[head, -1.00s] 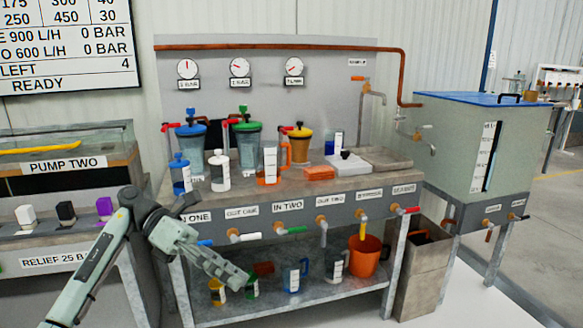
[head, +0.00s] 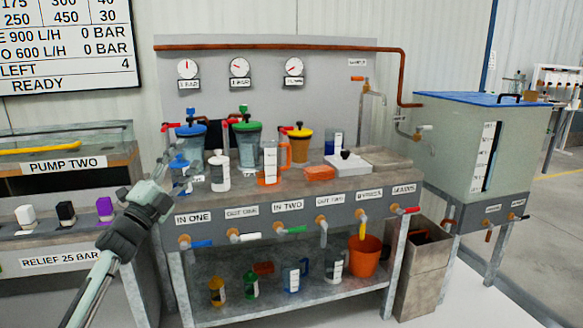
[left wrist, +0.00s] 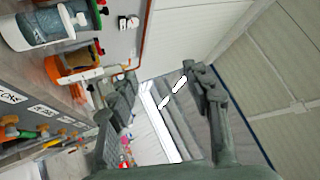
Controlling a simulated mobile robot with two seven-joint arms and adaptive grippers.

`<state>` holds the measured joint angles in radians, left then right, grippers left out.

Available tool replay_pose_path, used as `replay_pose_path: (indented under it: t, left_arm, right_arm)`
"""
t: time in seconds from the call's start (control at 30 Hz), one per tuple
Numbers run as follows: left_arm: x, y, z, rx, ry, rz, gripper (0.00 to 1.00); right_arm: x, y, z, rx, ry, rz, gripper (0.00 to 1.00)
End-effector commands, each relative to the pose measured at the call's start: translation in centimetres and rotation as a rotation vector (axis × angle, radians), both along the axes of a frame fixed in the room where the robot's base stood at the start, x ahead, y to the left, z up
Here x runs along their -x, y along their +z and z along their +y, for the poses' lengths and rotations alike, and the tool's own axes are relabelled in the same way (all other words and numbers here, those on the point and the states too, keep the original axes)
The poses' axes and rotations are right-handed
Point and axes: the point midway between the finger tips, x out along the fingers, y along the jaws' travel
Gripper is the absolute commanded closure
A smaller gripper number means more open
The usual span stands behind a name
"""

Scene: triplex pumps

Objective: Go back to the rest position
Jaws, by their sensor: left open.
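My left gripper (head: 181,164) is open and empty. It points up at the left end of the bench and partly hides the blue-capped bottle there. In the left wrist view my left gripper (left wrist: 165,88) shows its two fingers well apart with nothing between them. The wall and the bench are seen sideways behind them. I cannot tell whether the gripper touches the bottle. My right gripper is in neither view.
The bench (head: 290,190) carries filter housings, bottles and a white-capped bottle (head: 219,171). Taps with coloured handles stick out of its front. An orange bucket (head: 364,256) stands on the lower shelf. The PUMP TWO unit (head: 65,166) is at the left.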

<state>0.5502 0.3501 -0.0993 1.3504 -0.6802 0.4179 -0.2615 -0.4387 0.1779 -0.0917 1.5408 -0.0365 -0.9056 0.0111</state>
Motion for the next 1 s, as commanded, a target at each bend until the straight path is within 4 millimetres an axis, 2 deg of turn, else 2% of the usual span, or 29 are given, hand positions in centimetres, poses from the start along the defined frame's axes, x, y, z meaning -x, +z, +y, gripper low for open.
replay_pose_path:
  t: [0.03,0.1,0.2,0.3,0.4,0.6,0.77,0.87,1.0]
  left_arm:
    - [-1.5,-0.9,2.9,0.123,0.079,0.085,0.51]
    - [-3.1,-3.0,6.9,0.305,0.190,0.219,0.51]
    - [-4.2,-7.4,11.3,0.536,0.324,0.407,0.51]
    - [-4.0,-12.0,13.9,0.720,0.431,0.577,0.51]
    - [-3.1,-16.2,15.1,0.865,0.518,0.728,0.51]
    - [0.0,-23.4,15.4,1.080,0.664,1.004,0.51]
    - [3.2,-29.9,13.9,1.052,0.691,1.080,0.51]
    - [5.7,-34.1,13.0,1.040,0.713,1.137,0.51]
    - [10.9,-41.0,11.3,1.021,0.751,1.241,0.51]
  right_arm:
    - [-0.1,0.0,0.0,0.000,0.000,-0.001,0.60]
    - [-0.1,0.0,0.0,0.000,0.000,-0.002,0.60]
    - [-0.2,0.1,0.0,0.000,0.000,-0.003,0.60]
    - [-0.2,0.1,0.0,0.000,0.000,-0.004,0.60]
    - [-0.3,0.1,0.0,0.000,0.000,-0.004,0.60]
    - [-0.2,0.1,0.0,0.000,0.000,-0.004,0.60]
    - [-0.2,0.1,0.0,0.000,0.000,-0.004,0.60]
    - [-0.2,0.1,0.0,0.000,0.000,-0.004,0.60]
    - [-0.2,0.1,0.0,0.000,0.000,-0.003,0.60]
